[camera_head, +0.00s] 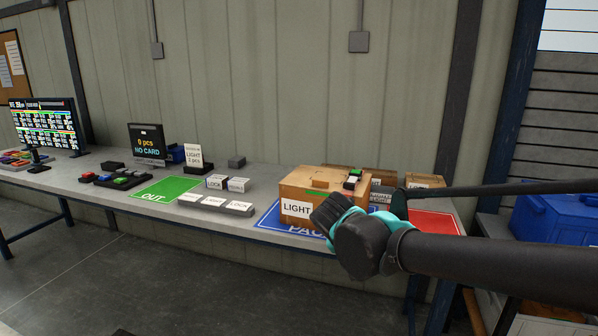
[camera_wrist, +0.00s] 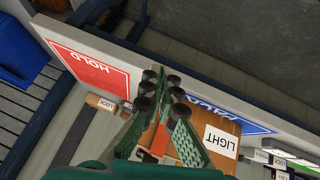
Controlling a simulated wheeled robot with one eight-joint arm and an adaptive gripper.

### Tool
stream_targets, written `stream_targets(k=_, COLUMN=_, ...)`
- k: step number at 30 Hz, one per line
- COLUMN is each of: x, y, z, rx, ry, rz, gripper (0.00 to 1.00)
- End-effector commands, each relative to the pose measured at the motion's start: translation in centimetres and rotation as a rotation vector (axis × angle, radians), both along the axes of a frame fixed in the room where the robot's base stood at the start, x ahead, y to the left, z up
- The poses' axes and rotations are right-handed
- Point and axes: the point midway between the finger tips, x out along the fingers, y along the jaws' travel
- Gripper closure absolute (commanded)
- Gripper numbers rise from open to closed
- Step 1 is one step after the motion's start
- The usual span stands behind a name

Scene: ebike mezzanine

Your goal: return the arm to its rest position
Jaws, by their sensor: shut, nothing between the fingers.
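My arm reaches in from the right edge of the head view, over the right part of the bench. My gripper (camera_head: 328,213) appears in front of the lower right part of the cardboard box labelled LIGHT (camera_head: 297,191). In the wrist view the green fingers of my gripper (camera_wrist: 163,92) are shut with nothing between them. The LIGHT box (camera_wrist: 232,121) lies just beyond and beside the fingers there. Whether the gripper touches it, I cannot tell.
The bench holds a blue PACK mat (camera_head: 270,221), a red HOLD mat (camera_head: 432,223), a green OUT mat (camera_head: 166,189) and small labelled boxes (camera_head: 214,202). A blue bin (camera_head: 555,218) stands right; the floor (camera_head: 150,275) in front is clear.

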Motion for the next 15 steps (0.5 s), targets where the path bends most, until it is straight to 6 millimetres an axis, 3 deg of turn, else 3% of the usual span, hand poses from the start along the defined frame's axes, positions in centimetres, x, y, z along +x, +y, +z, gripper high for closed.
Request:
stream_targets(k=1, x=-0.4, y=-1.1, z=-2.0, rx=0.016, ry=0.044, rz=0.001, gripper=1.00)
stream_targets(k=6, x=-2.4, y=-3.0, z=-7.6, rx=0.090, ry=0.163, rz=0.069, gripper=1.00)
stream_targets(k=9, x=-3.6, y=-3.7, z=-10.4, rx=0.144, ry=0.206, rz=0.115, gripper=1.00)
stream_targets(k=15, x=-5.5, y=-4.2, z=-13.7, rx=0.227, ry=0.228, rz=0.200, gripper=1.00)
